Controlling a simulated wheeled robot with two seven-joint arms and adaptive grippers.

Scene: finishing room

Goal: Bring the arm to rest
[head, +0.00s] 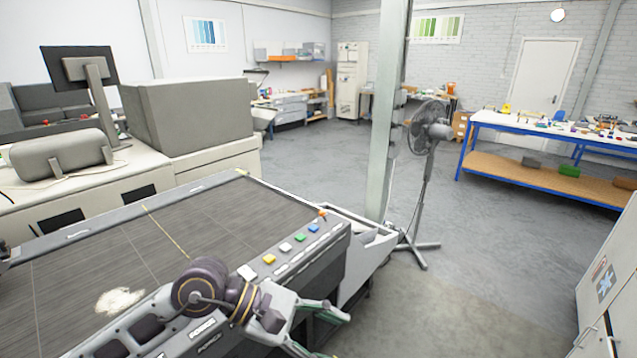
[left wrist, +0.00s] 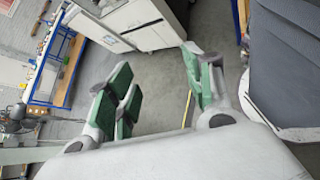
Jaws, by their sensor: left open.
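My left arm reaches in from the lower left of the head view, over the front edge of the dark-topped machine table (head: 215,225). My left gripper (head: 325,329) is past the table's right front corner, above the grey floor. In the left wrist view its green-padded fingers (left wrist: 160,90) stand apart. Only floor shows between them, so the gripper is open and empty. My right gripper is in neither view.
Coloured buttons (head: 285,247) line the table's edge close to my arm. A post (head: 388,110) and a fan (head: 428,130) stand beyond. A white cabinet (head: 610,280) is at the right, and a blue-framed workbench (head: 545,135) behind it. Open floor lies between.

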